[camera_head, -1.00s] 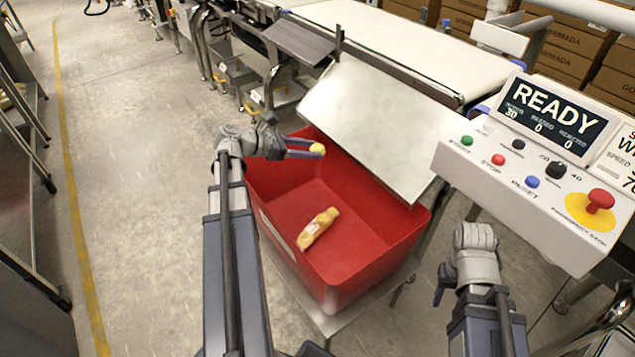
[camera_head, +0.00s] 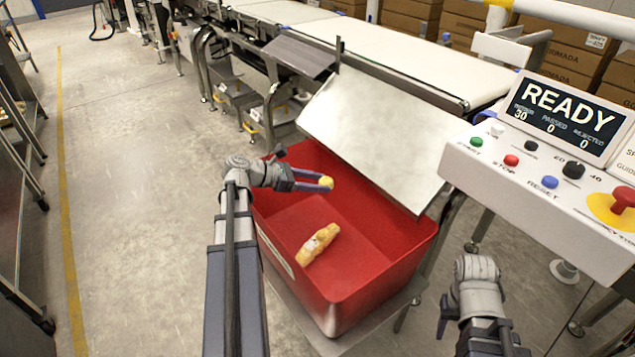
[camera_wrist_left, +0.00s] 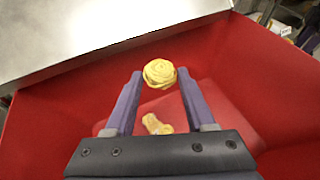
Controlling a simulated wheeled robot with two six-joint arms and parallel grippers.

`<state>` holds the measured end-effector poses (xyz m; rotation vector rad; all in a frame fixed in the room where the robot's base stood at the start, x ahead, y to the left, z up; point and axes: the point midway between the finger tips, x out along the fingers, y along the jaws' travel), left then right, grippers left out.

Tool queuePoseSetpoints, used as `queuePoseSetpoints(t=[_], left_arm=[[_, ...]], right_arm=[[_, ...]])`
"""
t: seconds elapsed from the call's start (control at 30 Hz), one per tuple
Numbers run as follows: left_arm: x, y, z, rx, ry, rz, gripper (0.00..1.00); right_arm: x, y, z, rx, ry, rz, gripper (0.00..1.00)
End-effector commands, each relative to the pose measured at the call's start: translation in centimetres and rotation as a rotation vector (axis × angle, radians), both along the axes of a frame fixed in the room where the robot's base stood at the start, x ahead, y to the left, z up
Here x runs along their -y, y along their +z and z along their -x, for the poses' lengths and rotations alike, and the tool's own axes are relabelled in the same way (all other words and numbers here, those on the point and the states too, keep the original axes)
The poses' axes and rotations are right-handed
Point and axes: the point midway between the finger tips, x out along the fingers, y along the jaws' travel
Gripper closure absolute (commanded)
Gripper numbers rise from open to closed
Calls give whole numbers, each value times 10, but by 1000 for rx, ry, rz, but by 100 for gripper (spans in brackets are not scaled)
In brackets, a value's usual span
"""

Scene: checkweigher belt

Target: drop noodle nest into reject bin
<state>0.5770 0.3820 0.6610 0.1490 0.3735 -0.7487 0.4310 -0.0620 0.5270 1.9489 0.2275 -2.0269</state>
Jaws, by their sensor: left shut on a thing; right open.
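A yellow noodle nest (camera_head: 326,182) is held between the fingertips of my left gripper (camera_head: 318,182), which is shut on it. In the left wrist view the round, coiled nest (camera_wrist_left: 159,73) sits between the two fingers of the left gripper (camera_wrist_left: 158,82). The gripper is over the red reject bin (camera_head: 385,262), above its inside and below the slanted metal plate's upper edge. The bin's red wall also shows in the left wrist view (camera_wrist_left: 40,125). My right gripper (camera_head: 447,318) is low at the right, clear of the bin, open and empty.
A yellow packaged item (camera_head: 318,244) lies on the bin floor. A slanted metal plate (camera_head: 375,135) covers the bin's back right side. The white control panel (camera_head: 545,180) with buttons stands at the right. A belt (camera_head: 420,65) runs behind. Open floor lies left.

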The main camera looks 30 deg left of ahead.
Motion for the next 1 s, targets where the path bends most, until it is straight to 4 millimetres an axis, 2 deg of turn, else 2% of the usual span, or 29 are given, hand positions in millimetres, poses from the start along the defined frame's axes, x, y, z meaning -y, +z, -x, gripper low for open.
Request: queuePoseSetpoints(t=[0.03,0.2,0.53,0.57,0.83,1.0], left_arm=[[0,-13,0,0,0,0,98],[0,-27,0,0,0,0,98],[0,-27,0,0,0,0,98],[0,-27,0,0,0,0,42],[0,-27,0,0,0,0,12],[0,-27,0,0,0,0,10]], right_arm=[[0,-13,0,0,1,-1,50],[-1,-27,0,0,5,-4,50],[-1,-27,0,0,6,-5,50],[-1,-27,0,0,6,-5,50],[-1,-27,0,0,6,-5,50],[-1,-27,0,0,6,-5,50]])
